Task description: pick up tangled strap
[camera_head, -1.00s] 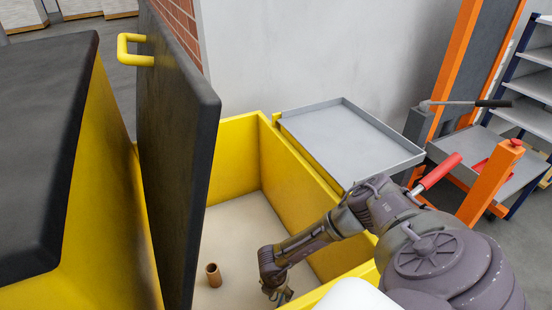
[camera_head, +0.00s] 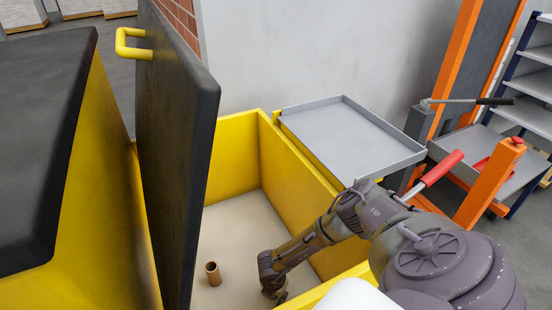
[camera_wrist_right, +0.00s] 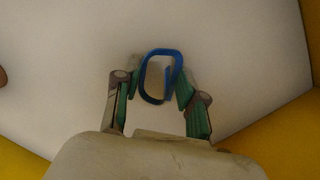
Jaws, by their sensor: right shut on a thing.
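The tangled strap (camera_wrist_right: 151,78) is a blue loop, seen in the right wrist view between the fingertips of my right gripper (camera_wrist_right: 160,85). The gripper's green-padded fingers are shut on it, over the pale floor of the yellow bin. In the head view my right arm reaches down into the yellow bin (camera_head: 286,163), and the gripper (camera_head: 275,294) is low near the bin floor. The strap cannot be made out in the head view. My left gripper is not in view.
A brown cylinder (camera_head: 213,273) stands on the bin floor left of my right gripper. The dark lid (camera_head: 180,140) stands upright at the bin's left. A grey tray (camera_head: 350,135) sits beside the bin's right wall, and an orange post (camera_head: 490,185) stands farther right.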

